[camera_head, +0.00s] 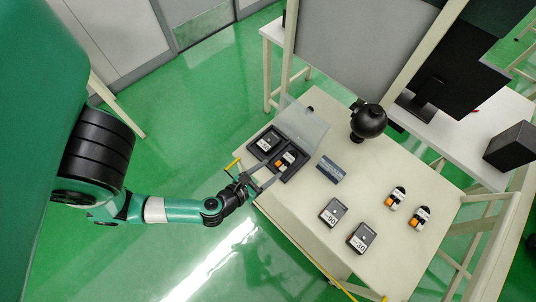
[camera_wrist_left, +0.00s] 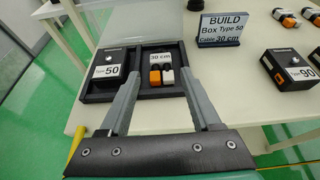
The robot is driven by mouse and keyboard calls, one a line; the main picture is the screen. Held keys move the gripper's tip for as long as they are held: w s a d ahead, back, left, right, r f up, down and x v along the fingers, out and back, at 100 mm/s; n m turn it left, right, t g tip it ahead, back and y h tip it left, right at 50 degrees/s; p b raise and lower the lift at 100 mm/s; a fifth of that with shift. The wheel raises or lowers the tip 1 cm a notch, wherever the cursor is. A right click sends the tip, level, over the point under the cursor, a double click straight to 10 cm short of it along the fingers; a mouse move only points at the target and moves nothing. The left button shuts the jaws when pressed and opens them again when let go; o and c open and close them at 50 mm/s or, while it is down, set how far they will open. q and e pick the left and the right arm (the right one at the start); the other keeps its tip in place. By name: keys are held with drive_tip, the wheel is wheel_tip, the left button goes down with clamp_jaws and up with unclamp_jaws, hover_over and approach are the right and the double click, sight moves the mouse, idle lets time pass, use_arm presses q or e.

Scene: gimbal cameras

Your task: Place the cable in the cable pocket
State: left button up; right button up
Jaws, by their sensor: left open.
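A black two-compartment case (camera_head: 257,158) with a raised clear lid (camera_head: 302,125) stands at the table's left edge. Its left compartment holds a box labelled 50 (camera_wrist_left: 107,70). In its right compartment lies the cable (camera_head: 286,159), with orange and white ends and a 30 cm label; it also shows in the left wrist view (camera_wrist_left: 156,77). My left gripper (camera_head: 267,175) is open at the near side of the case. In the left wrist view its fingers (camera_wrist_left: 157,75) appear on either side of the cable, with gaps; their height above it is unclear. My right gripper is not in view.
A sign (camera_wrist_left: 224,28) reads Build, Box Type 50, Cable 30 cm. Boxes labelled 90 (camera_head: 332,212) and 30 (camera_head: 361,238) and two more cables (camera_head: 396,198) (camera_head: 419,218) lie to the right. A round black device (camera_head: 368,121) stands behind. The table's front middle is clear.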

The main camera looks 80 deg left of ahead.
use_arm(q)
drive_tip(key=shift+s+r, duration=0.1)
drive_tip(key=shift+s, duration=0.05)
drive_tip(key=w+d+r+m+t+h, duration=0.2)
drive_tip(key=w+d+r+m+t, duration=0.3)
drive_tip(key=r, duration=0.6)
drive_tip(key=w+d+r+m+t+h, duration=0.1)
drive_tip(key=w+d+r+m+t, duration=0.3)
drive_tip(key=w+r, duration=0.5)
drive_tip(key=w+d+r+m+t+h, duration=0.25)
drive_tip(key=r+m+t, duration=0.3)
drive_tip(key=r, duration=0.75)
drive_tip(key=d+r+m+h, duration=0.4)
drive_tip(key=r+m+h, duration=0.2)
drive_tip(key=r+m, duration=0.3)
drive_tip(key=d+r+m+h, duration=0.3)
drive_tip(key=r+m+h, duration=0.4)
drive_tip(key=m, duration=0.5)
drive_tip(key=a+r+m+t+y, duration=0.1)
drive_tip(key=r+m+y, duration=0.3)
drive_tip(key=r, duration=0.4)
drive_tip(key=a+r+m+t+y, duration=0.1)
drive_tip(key=a+r+m+y, duration=0.3)
drive_tip(key=r, duration=0.4)
drive_tip(key=shift+s+m+y, duration=0.35)
drive_tip(key=shift+y, duration=0.2)
